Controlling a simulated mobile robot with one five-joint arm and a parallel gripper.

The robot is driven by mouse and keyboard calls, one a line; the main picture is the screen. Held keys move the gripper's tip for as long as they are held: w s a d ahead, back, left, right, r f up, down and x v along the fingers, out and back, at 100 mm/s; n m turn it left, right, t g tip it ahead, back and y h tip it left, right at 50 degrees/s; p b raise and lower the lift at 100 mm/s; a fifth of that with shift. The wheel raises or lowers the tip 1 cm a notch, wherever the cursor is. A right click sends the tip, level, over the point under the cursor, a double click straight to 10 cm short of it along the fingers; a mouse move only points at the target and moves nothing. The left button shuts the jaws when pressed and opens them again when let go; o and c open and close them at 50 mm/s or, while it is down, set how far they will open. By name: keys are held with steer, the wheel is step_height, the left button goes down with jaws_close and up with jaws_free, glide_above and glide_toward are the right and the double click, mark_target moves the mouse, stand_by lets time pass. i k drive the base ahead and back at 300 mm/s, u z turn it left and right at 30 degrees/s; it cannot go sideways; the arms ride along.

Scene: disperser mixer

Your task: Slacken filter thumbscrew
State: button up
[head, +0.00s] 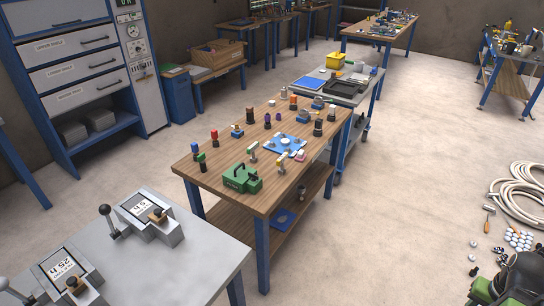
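I cannot pick out a filter or its thumbscrew for certain at this size. Many small knobs, levers and fittings stand on a wooden-topped bench in the middle (205,160). Among them are a green box with a handle (241,179) at the front corner and a blue plate with a white round part (285,145). A dark machine with green and yellow parts (512,280) sits at the lower right, cut off by the picture edge. My gripper is not in view.
A grey table (190,270) with black-knobbed lever devices stands at lower left. A grey cart (310,72) stands behind the wooden bench. Coiled pale hose (520,190) and small loose parts lie on the floor at right. Open floor (390,200) lies between bench and hose.

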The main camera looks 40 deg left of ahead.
mark_target(254, 178)
steer(key=i, duration=1.55)
steer(key=u, duration=1.9)
steer(key=k, duration=0.2)
steer(key=u, duration=2.2)
steer(key=i, duration=1)
steer(key=u, duration=0.35)
